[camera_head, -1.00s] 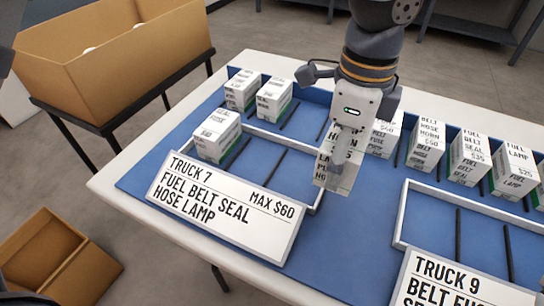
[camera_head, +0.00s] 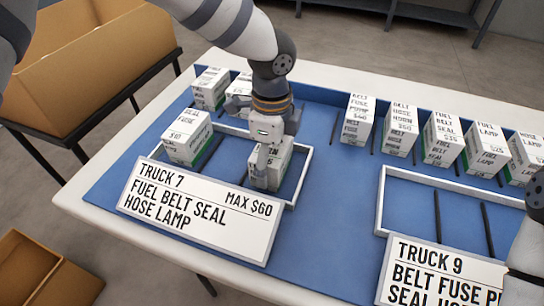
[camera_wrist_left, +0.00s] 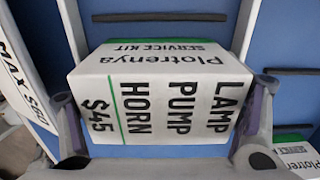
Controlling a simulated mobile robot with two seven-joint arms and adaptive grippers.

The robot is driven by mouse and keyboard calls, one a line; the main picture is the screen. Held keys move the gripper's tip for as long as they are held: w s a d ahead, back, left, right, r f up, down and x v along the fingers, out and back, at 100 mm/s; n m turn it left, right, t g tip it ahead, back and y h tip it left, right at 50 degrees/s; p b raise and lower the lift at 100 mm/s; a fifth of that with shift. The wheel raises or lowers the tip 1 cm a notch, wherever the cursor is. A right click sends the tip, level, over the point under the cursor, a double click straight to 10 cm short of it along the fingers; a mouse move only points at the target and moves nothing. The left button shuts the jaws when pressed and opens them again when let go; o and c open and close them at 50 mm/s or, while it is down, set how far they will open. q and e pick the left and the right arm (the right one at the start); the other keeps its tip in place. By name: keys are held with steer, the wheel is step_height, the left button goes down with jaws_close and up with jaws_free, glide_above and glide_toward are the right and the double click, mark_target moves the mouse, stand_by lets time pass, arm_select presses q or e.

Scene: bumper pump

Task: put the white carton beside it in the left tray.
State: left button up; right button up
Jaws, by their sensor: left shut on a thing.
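My left gripper (camera_head: 264,168) is shut on a white carton (camera_head: 276,165). In the left wrist view the carton (camera_wrist_left: 165,95) lies between both fingers and reads LAMP PUMP HORN $45, with a green stripe. The carton is within the left tray (camera_head: 298,188), behind the Truck 7 sign (camera_head: 200,210). I cannot tell whether its base touches the tray floor. Another white carton (camera_head: 187,137) stands in the tray's left part, with a gap between the two. The sign reads FUEL BELT SEAL HOSE LAMP, MAX $60. My right gripper is not in view.
A row of white cartons (camera_head: 400,130) stands along the table's back, with two more (camera_head: 210,88) at the back left. The right tray (camera_head: 400,172) behind the Truck 9 sign (camera_head: 440,275) looks empty. Blue mat (camera_head: 335,215) between the trays is clear.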

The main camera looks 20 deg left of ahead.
arm_select(q)
steer(key=o, duration=1.5)
steer(key=shift+f, duration=0.1)
step_height(320, 180, up, 12)
steer(key=shift+r+p, duration=0.2)
steer(key=shift+p, duration=0.25)
steer(key=shift+s, duration=0.1)
